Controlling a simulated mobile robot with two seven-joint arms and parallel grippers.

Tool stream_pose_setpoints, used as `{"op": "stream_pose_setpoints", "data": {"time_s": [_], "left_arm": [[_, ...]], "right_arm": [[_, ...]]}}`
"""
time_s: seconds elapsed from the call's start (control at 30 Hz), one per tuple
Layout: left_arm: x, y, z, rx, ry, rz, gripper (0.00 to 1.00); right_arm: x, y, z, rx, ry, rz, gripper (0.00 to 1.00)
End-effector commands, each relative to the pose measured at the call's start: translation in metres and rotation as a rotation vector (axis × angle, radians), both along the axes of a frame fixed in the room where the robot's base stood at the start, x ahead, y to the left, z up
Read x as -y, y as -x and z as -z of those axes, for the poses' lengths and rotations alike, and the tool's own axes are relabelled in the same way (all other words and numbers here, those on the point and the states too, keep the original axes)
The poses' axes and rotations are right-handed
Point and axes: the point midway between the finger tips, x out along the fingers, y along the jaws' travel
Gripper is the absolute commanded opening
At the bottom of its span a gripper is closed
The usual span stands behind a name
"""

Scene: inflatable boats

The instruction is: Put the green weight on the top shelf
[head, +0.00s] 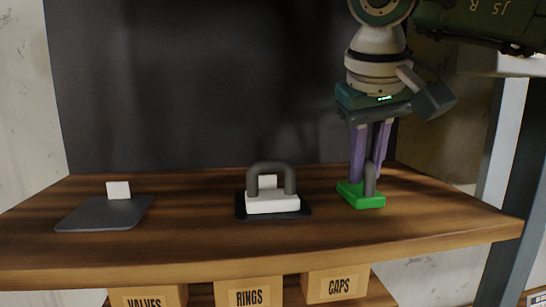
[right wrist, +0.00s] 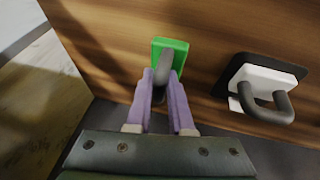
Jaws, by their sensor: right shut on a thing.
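The green weight (head: 362,197) has a flat green base and a dark grey handle. It is at the right side of the wooden shelf (head: 420,232), on or just above the wood; I cannot tell whether it touches. My right gripper (head: 368,168) points down and is shut on the handle with its purple fingers. In the right wrist view the fingers (right wrist: 163,85) are on both sides of the handle, and the green base (right wrist: 170,50) shows beyond them. My left gripper is not in view.
A white weight (head: 272,203) with a grey handle sits on a dark pad left of the green one. An empty grey pad (head: 100,213) with a white card (head: 118,190) is at the left. Labelled boxes (head: 248,293) stand below. A metal post (head: 505,190) is at the right.

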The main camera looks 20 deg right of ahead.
Motion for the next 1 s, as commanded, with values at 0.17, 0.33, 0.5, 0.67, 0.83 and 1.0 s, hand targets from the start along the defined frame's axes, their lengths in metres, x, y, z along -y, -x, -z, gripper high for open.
{"op": "stream_pose_setpoints", "data": {"time_s": [0.17,0.33,0.5,0.67,0.83,1.0], "left_arm": [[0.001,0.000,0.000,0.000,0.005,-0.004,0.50],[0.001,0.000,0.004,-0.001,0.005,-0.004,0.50],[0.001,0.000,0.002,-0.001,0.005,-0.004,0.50],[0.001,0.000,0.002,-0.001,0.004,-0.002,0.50],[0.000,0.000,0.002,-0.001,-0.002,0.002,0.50],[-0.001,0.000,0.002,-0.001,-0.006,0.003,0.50]], "right_arm": [[0.000,-0.001,-0.001,0.007,0.000,0.001,0.00],[0.000,-0.001,0.003,0.007,0.000,0.001,0.00],[0.000,0.000,0.002,0.003,0.000,0.001,0.38],[0.000,0.000,0.002,0.003,0.000,0.001,0.50],[0.000,0.000,0.002,0.003,0.000,0.001,0.50],[-0.003,0.002,-0.009,0.008,-0.002,-0.001,0.50]]}}
